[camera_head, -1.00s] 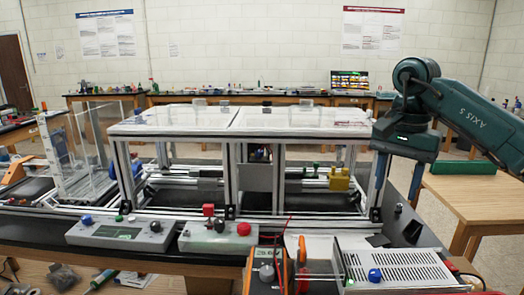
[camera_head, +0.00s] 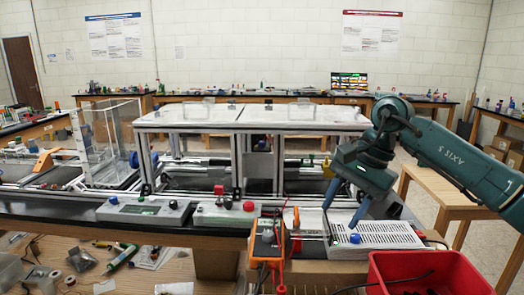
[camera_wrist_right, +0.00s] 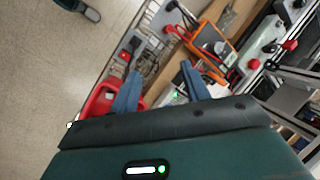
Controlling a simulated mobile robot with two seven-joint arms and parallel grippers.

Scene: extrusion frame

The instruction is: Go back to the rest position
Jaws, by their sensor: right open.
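My right arm comes in from the right in the head view. My right gripper (camera_head: 345,205) points down and has its two blue fingers spread apart with nothing between them. It appears over or in front of the white vented box (camera_head: 385,234) with a blue knob; whether it touches the box I cannot tell. In the right wrist view the gripper (camera_wrist_right: 160,72) also shows its two fingers apart and empty. My left gripper is in neither view.
An extrusion frame (camera_head: 241,160) with clear top panels stands on the black bench behind the gripper. An orange multimeter (camera_head: 266,250) sits left of the vented box. A red bin (camera_head: 430,270) is at the lower right. A wooden table (camera_head: 446,190) stands to the right, with open floor around it.

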